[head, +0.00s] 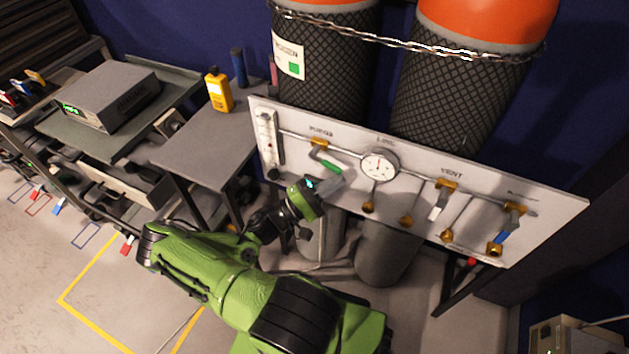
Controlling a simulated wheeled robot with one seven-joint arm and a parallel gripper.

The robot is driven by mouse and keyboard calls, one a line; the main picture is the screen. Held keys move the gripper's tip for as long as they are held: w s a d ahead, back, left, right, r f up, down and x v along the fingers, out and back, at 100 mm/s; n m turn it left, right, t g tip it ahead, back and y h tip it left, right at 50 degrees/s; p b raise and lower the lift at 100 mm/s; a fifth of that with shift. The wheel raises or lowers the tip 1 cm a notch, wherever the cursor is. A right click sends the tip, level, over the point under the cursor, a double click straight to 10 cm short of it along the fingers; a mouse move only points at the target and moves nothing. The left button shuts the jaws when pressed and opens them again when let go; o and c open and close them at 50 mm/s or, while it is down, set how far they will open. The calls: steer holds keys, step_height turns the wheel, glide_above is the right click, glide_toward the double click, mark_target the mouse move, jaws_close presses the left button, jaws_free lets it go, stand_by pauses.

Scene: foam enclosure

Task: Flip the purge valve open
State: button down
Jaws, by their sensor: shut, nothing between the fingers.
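The purge valve (319,145) is a brass body on the pipe near the left of the white panel, under a dark label that reads like PURGE. Its green handle (331,166) slants down and to the right from the body, at an angle to the pipe. My gripper (340,181) is shut and empty, just below the handle's lower end. In this view its grey fingers come very close to the green handle tip. I cannot tell whether they touch it.
A round gauge (379,166) sits right of the purge valve. Further right are a white-handled valve (438,206) under VENT and a blue-handled valve (507,229). A flowmeter (268,140) is at the panel's left end. Chained cylinders (468,70) stand behind.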

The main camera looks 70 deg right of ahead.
steer(key=shift+s+r+p, duration=0.3)
steer(key=shift+r+p, duration=0.05)
steer(key=shift+r, duration=0.35)
stand_by(0.9)
steer(key=w+a+f+b, duration=0.2)
steer(key=a+f, duration=0.5)
steer(key=f, duration=0.4)
steer(key=shift+w+b, duration=0.15)
steer(key=shift+b, duration=0.5)
